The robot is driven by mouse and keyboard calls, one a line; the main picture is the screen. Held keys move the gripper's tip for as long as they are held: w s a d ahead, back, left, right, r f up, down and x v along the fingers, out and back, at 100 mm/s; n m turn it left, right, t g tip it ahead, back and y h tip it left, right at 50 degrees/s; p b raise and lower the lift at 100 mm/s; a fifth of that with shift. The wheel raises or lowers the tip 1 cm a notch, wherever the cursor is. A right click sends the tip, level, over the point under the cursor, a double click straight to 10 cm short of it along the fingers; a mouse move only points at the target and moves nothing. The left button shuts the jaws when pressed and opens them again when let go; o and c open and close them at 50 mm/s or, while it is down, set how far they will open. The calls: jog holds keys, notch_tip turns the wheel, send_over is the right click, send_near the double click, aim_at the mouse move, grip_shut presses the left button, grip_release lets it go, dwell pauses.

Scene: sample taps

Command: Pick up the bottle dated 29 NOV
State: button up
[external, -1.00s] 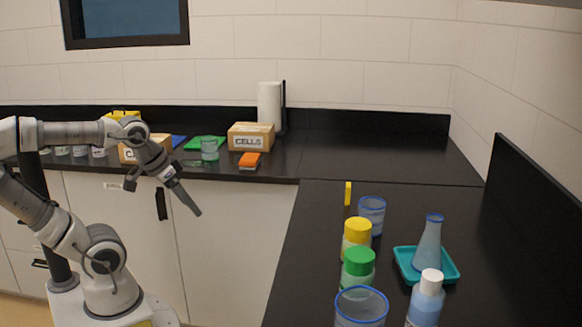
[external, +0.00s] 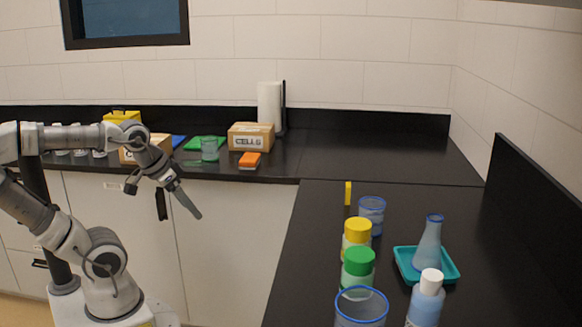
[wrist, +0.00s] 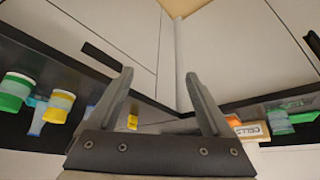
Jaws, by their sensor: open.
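No date is legible on any bottle, so I cannot tell which one reads 29 NOV. On the right counter stand a yellow-capped bottle (external: 357,229), a green-capped bottle (external: 358,262) and a white-capped bottle (external: 428,292) with blue contents. Several small white-topped containers (external: 80,153) sit at the far left, partly behind my arm. My gripper (external: 190,204) hangs in front of the cabinets, left of and apart from the right counter. In the wrist view my gripper (wrist: 159,73) is open and empty; the green-capped (wrist: 15,92) and yellow-capped (wrist: 60,103) bottles show at left.
Blue-rimmed beakers (external: 371,211) and a flask (external: 429,242) in a teal tray (external: 453,274) stand near the bottles. The back counter holds a CELLS box (external: 250,136), an orange item (external: 249,160) and a paper roll (external: 269,105). The inner corner counter is clear.

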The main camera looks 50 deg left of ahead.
jog(key=shift+w, duration=0.1)
dwell(0.3)
jog(key=w+d+r+m+t+p, duration=0.1)
jog(key=w+d+r+m+p, duration=0.1)
jog(key=w+r+p, duration=0.3)
jog(key=w+d+r+m+t+p, duration=0.1)
jog(key=w+d+p, duration=0.1)
jog(key=w, duration=0.4)
jog(key=w+d+r+m+h+p, duration=0.2)
jog(key=w+d+m+p, duration=0.35)
jog(key=w+d, duration=0.4)
jog(key=m+g+h+p, duration=0.4)
jog(key=m+h+p, duration=0.2)
jog(key=h+p, duration=0.6)
send_near(440, 285)
jog(key=shift+y, duration=0.6)
jog(key=x, duration=0.1)
jog(key=p+x, duration=0.1)
jog(key=x, duration=0.3)
jog(key=shift+w+d+r+p, duration=0.15)
jog(key=shift+w+r+p, duration=0.15)
jog(key=shift+r+p, duration=0.1)
jog(key=shift+f+p+x, duration=0.15)
jog(key=shift+p+x, duration=0.25)
jog(key=shift+x, duration=1.2)
jog(key=shift+f+p+x, duration=0.1)
jog(key=shift+p+x, duration=0.3)
jog(key=shift+x, duration=1.15)
jog(key=shift+w, duration=0.1)
